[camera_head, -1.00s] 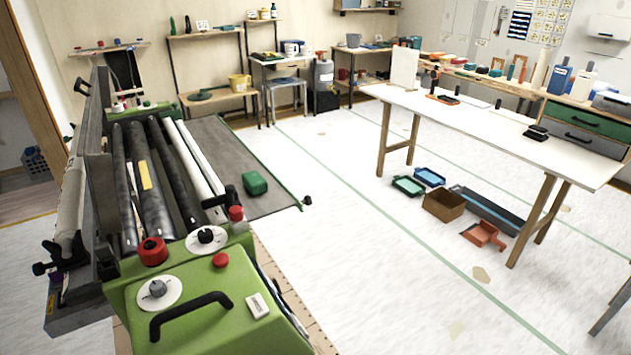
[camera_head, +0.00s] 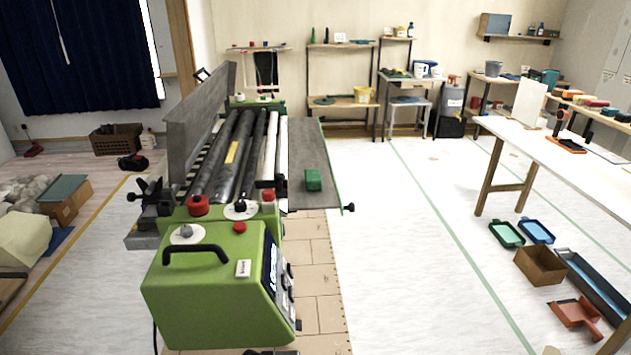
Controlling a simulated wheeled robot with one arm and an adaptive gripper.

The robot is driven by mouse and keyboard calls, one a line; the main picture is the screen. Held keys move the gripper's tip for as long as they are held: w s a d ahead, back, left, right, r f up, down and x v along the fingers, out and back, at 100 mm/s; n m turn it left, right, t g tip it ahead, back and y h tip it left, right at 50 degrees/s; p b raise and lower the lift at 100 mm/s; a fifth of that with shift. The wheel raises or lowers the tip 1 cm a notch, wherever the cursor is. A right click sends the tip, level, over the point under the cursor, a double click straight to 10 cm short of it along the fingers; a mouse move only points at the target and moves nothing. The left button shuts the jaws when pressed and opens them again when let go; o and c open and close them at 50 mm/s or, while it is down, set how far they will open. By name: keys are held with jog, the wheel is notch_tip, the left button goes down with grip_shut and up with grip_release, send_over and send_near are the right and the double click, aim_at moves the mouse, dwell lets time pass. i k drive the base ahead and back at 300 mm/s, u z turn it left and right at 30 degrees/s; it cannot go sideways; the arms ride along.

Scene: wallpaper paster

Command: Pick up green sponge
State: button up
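The green sponge (camera_head: 313,180) is a small dark green block. It lies on the grey side tray (camera_head: 306,150) of the green wallpaper pasting machine (camera_head: 205,290), near the tray's front end. Its top and front face show, and nothing covers it. My gripper is not clearly in view; only a small dark shape shows at the bottom edge, and I cannot tell what it is.
Pale floor lies open right of the machine. A white table (camera_head: 570,150) stands at the right, with a cardboard box (camera_head: 540,266), trays and an orange dustpan (camera_head: 575,312) on the floor near it. A crate (camera_head: 116,141) and cartons lie at the left.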

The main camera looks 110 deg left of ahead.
aim_at(313, 176)
jog(key=u, duration=2.35)
jog(key=i, duration=2.7)
jog(key=u, duration=2.1)
jog(key=i, duration=1.2)
jog(key=u, duration=2.85)
